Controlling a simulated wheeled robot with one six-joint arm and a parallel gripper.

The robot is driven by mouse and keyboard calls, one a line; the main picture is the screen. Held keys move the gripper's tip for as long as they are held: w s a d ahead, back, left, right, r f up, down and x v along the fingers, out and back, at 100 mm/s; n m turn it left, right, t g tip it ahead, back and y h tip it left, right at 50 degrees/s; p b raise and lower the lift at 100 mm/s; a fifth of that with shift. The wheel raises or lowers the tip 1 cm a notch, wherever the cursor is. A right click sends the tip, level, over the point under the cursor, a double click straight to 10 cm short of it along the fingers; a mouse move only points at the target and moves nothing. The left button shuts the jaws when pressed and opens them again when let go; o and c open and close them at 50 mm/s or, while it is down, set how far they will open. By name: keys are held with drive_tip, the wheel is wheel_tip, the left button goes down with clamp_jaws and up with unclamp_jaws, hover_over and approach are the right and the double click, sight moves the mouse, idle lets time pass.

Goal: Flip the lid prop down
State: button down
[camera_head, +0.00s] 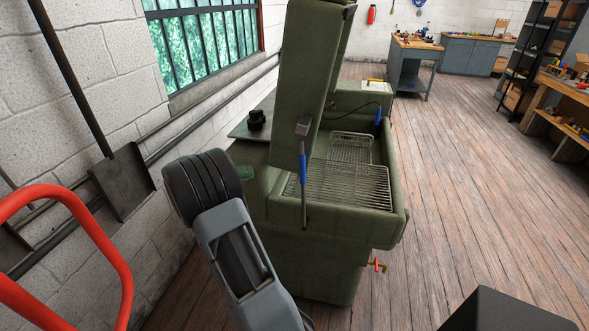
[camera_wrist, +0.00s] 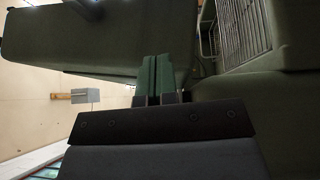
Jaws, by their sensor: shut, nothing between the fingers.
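The lid prop (camera_head: 303,190) is a thin grey rod with a blue grip and a grey block at its top. It stands near upright at the near side of the raised green lid (camera_head: 302,75), its lower end overlapping the front of the washer basin (camera_head: 345,221). In the head view my wrist is left of the prop and apart from it in the picture; my fingers are mostly hidden there. In the wrist view my gripper (camera_wrist: 155,80) is shut and empty, its green-tipped fingers overlapping the green lid (camera_wrist: 110,40). I cannot make out the prop there.
Wire racks (camera_head: 340,184) lie in the basin; they also show in the wrist view (camera_wrist: 243,30). A brick wall with a shovel (camera_head: 122,180) is left. A red tubular frame (camera_head: 110,255) is near left.

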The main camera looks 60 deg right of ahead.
idle(0.3)
drive_tip(key=p+x, duration=0.1)
drive_tip(key=x, duration=0.3)
drive_tip(key=p+x, duration=0.1)
drive_tip(key=x, duration=0.3)
drive_tip(key=s+a+p+x, duration=0.1)
drive_tip(key=x, duration=0.2)
drive_tip(key=shift+s+d+r, duration=0.1)
drive_tip(key=shift+s+d, duration=0.2)
drive_tip(key=shift+s, duration=0.75)
drive_tip(key=shift+d, duration=0.1)
